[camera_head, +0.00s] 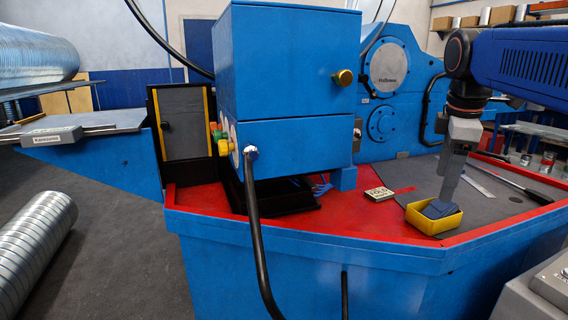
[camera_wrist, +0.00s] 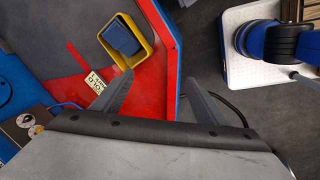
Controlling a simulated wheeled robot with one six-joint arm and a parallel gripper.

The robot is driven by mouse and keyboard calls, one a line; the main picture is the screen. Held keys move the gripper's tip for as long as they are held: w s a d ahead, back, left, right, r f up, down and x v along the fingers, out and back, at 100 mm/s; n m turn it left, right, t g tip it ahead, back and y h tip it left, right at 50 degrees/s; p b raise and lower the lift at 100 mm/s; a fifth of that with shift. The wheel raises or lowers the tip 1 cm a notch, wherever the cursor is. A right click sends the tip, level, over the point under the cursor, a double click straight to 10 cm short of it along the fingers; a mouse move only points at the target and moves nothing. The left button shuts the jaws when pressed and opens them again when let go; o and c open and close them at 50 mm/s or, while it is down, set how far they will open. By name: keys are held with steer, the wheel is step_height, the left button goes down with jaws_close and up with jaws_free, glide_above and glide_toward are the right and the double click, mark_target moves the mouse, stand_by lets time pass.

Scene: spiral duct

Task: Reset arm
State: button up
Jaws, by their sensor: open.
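My gripper (camera_head: 444,190) hangs from the arm at the right of the head view, pointing down over the yellow bin. In the wrist view my gripper (camera_wrist: 160,88) shows two grey fingers spread wide apart with nothing between them. The yellow bin (camera_head: 433,226) stands on the red and grey machine top and holds a dark blue block (camera_head: 439,208). In the wrist view the yellow bin (camera_wrist: 147,42) with the blue block (camera_wrist: 122,37) lies beyond the left fingertip.
A small lettered sign (camera_head: 379,194) lies left of the bin. A blue machine housing (camera_head: 290,80) rises left of centre. A black-handled tool (camera_head: 524,187) lies right of the bin. A metal spiral duct (camera_head: 35,245) lies on the floor at left.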

steer(key=s+a+f+m+t, duration=0.1)
steer(key=s+a+f+m, duration=0.2)
steer(key=s+f+m, duration=0.3)
steer(key=s+a+f+m+t+y, duration=0.1)
steer(key=s+a+f+m, duration=0.2)
steer(key=s+f+m, duration=0.4)
steer(key=s+f, duration=0.5)
steer(key=f, duration=0.6)
steer(key=shift+a+f+t, duration=0.2)
steer(key=shift+a+t, duration=0.05)
steer(key=shift+t, duration=0.05)
